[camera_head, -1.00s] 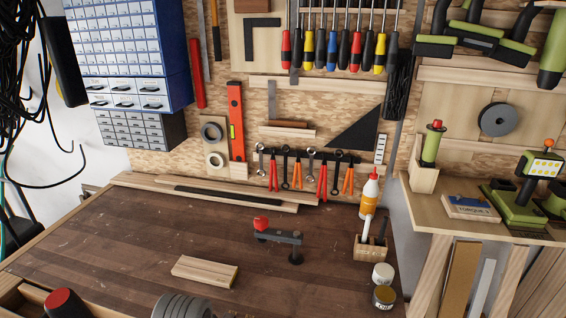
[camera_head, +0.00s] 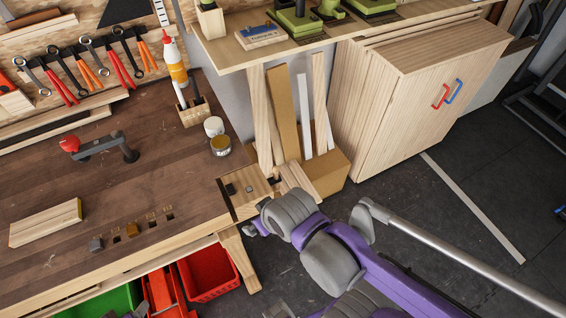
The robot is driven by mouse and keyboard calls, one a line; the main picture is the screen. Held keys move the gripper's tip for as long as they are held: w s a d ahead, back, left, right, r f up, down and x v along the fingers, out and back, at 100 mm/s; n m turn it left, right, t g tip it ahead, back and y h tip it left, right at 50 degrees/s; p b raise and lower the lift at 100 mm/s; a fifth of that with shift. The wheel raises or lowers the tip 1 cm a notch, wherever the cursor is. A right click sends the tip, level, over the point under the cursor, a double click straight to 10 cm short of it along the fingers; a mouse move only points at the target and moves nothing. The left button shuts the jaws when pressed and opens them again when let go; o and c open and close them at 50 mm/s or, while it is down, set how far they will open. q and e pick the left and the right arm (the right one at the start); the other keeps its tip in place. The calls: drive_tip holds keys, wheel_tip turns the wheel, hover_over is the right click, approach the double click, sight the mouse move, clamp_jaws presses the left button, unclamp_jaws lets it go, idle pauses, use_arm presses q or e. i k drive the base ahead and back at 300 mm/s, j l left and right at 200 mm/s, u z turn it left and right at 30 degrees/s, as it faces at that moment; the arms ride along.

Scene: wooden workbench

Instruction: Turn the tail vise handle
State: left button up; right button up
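The tail vise (camera_head: 248,196) is the pale wooden block at the right end of the workbench (camera_head: 120,180). Its handle cannot be made out; the area beyond the block's front right side is partly covered by my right arm. My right gripper (camera_head: 251,229) comes in from the lower right on a purple and grey arm and lies close to the vise's front right corner. Only a small part of the gripper shows past the wrist, so I cannot tell whether it touches anything or how wide its fingers are.
A wooden block (camera_head: 46,223), a holdfast (camera_head: 100,147), a glue bottle (camera_head: 175,62) and two small jars stand on the bench. A red crate (camera_head: 208,274) sits below. A cardboard box (camera_head: 327,172) and a wooden cabinet (camera_head: 430,95) stand beyond the vise. Dark floor lies at right.

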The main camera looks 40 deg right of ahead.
sight(275, 180)
drive_tip(key=k+l, duration=0.1)
drive_tip(key=l, duration=0.3)
drive_tip(key=k+l, duration=0.15)
drive_tip(key=l, duration=0.3)
drive_tip(key=k+l, duration=0.1)
drive_tip(key=l, duration=0.3)
drive_tip(key=k+l, duration=0.1)
drive_tip(key=l, duration=0.35)
drive_tip(key=k+l+z, duration=0.15)
drive_tip(key=l, duration=0.4)
drive_tip(key=l+z, duration=0.15)
drive_tip(key=l, duration=0.4)
